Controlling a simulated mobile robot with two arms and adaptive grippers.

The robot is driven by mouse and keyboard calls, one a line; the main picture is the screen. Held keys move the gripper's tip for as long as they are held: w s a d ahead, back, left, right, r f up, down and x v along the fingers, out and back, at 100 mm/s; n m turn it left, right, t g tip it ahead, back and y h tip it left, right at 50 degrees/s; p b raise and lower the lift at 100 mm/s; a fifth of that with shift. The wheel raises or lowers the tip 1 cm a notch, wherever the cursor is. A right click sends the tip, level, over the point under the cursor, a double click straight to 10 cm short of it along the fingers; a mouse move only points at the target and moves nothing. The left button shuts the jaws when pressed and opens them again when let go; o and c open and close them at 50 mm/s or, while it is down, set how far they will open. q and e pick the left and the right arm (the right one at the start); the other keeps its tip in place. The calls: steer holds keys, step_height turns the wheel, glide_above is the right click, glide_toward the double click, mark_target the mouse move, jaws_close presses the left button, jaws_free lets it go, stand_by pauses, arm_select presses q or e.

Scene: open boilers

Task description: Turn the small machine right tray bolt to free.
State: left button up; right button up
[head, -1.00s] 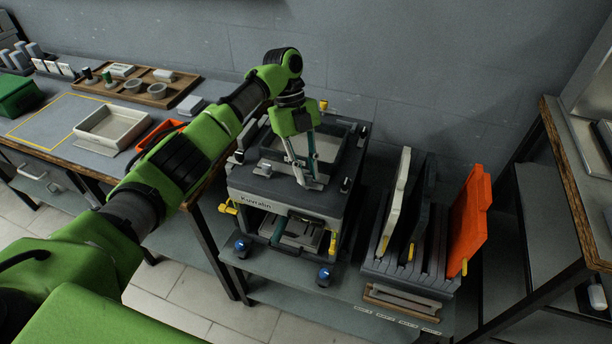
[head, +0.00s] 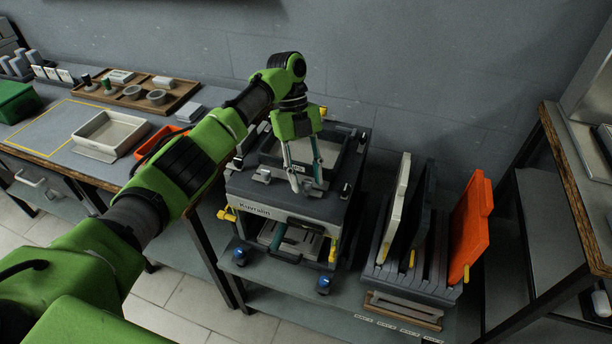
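The small machine (head: 283,212), a dark grey box lettered "Kuvralin", stands on a low bench. My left gripper (head: 307,187) points down over the tray's front right edge. Its two thin fingers are apart, with their tips at the silver right tray bolt (head: 316,184). The fingers partly hide this bolt, and I cannot tell whether they touch it. My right gripper is not in view.
A rack (head: 412,270) with upright white, dark and orange plates stands close to the machine's right. Yellow handles and blue knobs stick out around the machine. A side table (head: 90,165) with trays is at left; a wood-edged bench (head: 560,180) is at right.

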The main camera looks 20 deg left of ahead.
arm_select(q)
steer(key=shift+w+r, duration=0.1)
steer(key=shift+r, duration=0.1)
steer(key=v, duration=1.1)
steer(key=shift+r, duration=0.25)
steer(key=shift+w+a, duration=0.1)
